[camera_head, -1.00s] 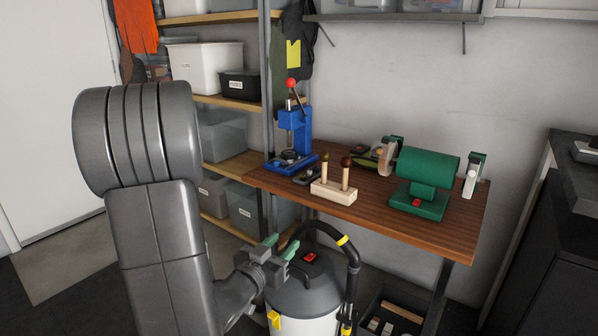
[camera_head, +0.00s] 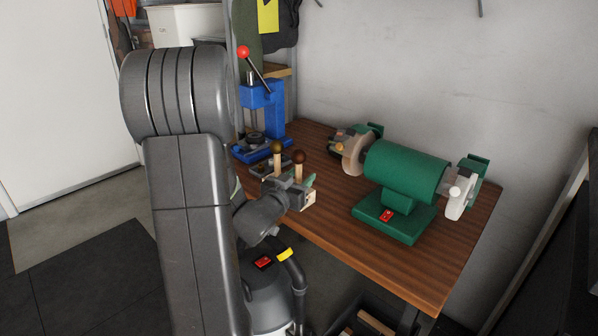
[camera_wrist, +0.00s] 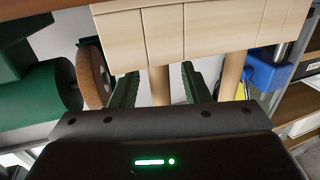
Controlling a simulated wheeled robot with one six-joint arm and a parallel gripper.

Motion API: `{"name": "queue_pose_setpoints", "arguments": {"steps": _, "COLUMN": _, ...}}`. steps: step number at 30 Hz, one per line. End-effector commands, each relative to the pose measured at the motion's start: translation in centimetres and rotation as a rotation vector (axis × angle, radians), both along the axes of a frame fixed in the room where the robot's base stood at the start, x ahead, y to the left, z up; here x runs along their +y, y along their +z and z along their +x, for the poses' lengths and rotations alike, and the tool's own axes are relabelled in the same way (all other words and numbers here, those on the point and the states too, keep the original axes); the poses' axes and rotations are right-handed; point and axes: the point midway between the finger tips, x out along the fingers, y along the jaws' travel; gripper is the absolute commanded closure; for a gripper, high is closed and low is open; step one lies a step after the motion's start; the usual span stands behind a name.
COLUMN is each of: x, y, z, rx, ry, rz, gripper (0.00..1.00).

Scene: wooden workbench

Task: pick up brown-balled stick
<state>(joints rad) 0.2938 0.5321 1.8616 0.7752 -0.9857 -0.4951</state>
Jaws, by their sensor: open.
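The brown-balled stick (camera_head: 299,157) stands upright in a pale wooden block (camera_head: 309,200) on the workbench. A second stick with a darker olive ball (camera_head: 277,147) stands to its left in the same block. My gripper (camera_head: 298,184) is in front of the block at the bench's front edge and partly covers both. In the wrist view, which looks upside down, my open gripper (camera_wrist: 159,84) has a green finger on each side of the brown-balled stick's shaft (camera_wrist: 160,88) in the picture. I cannot tell how deep the shaft sits between them. The other shaft (camera_wrist: 232,72) is outside, to the right. The balls are hidden there.
A green bench grinder (camera_head: 405,175) stands right of the block. A blue press (camera_head: 263,110) with a red knob stands behind left. A vacuum (camera_head: 270,295) stands below the front edge. Bare wood (camera_head: 420,265) lies at the right front.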

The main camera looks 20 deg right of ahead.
Motion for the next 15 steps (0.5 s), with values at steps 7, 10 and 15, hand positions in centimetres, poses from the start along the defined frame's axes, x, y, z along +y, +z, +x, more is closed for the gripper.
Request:
{"name": "queue_pose_setpoints", "arguments": {"steps": 7, "x": -1.26, "y": 0.00, "z": 0.90, "rx": 0.001, "ry": 0.000, "rz": -0.001, "gripper": 0.58}}
{"name": "queue_pose_setpoints", "arguments": {"steps": 10, "x": -1.22, "y": 0.00, "z": 0.89, "rx": 0.001, "ry": 0.000, "rz": -0.001, "gripper": 0.58}}
{"name": "queue_pose_setpoints", "arguments": {"steps": 15, "x": -1.21, "y": -0.01, "z": 0.87, "rx": 0.001, "ry": 0.000, "rz": -0.001, "gripper": 0.83}}
